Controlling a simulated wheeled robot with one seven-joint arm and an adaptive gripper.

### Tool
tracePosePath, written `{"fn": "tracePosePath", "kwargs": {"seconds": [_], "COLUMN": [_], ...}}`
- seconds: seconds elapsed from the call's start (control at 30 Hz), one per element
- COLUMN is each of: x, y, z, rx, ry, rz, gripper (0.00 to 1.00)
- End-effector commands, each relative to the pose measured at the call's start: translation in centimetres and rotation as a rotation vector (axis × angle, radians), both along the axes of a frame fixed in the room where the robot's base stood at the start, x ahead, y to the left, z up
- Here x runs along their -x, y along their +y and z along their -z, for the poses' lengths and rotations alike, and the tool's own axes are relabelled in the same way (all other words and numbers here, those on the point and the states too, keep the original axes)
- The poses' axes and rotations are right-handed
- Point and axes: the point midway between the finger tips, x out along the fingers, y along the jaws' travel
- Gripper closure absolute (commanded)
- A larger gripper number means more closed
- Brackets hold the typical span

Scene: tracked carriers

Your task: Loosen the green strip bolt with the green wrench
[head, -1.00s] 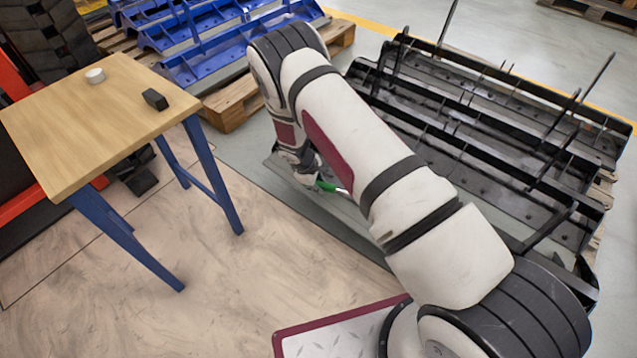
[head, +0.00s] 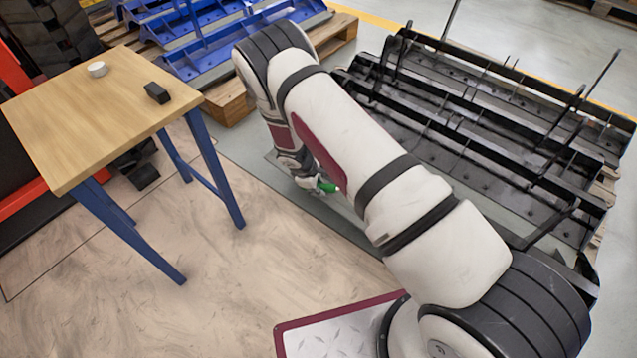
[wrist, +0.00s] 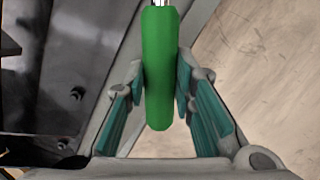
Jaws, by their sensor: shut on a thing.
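The green wrench shows in the wrist view as a thick green handle (wrist: 158,70) with a bit of bright metal shaft at the top edge. My gripper (wrist: 160,85) is shut on this handle, with one teal-padded finger on each side. In the head view a small green part of the wrench (head: 326,187) shows below my forearm, and my gripper (head: 307,183) is mostly hidden there. The wrench's working end is out of view. I cannot make out a green strip bolt in either view.
Black steel carriers (head: 480,130) lie stacked on a pallet at the right. Dark metal with bolts (wrist: 75,93) shows at the wrist view's left. A wooden table (head: 100,110) with a dark block (head: 157,93) and a white round piece (head: 97,69) stands left. Blue carriers (head: 220,50) lie behind.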

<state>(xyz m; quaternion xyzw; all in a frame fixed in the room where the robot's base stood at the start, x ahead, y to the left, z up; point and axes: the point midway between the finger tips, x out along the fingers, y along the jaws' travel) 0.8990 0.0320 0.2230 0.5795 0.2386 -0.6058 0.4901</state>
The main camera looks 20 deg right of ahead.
Motion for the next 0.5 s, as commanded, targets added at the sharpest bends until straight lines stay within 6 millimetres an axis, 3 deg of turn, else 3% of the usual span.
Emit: {"fn": "tracePosePath", "kwargs": {"seconds": [0.5], "x": [0.5], "y": [0.27], "z": [0.13], "rx": [0.006], "ry": [0.01], "rz": [-0.034], "gripper": [1.0]}}
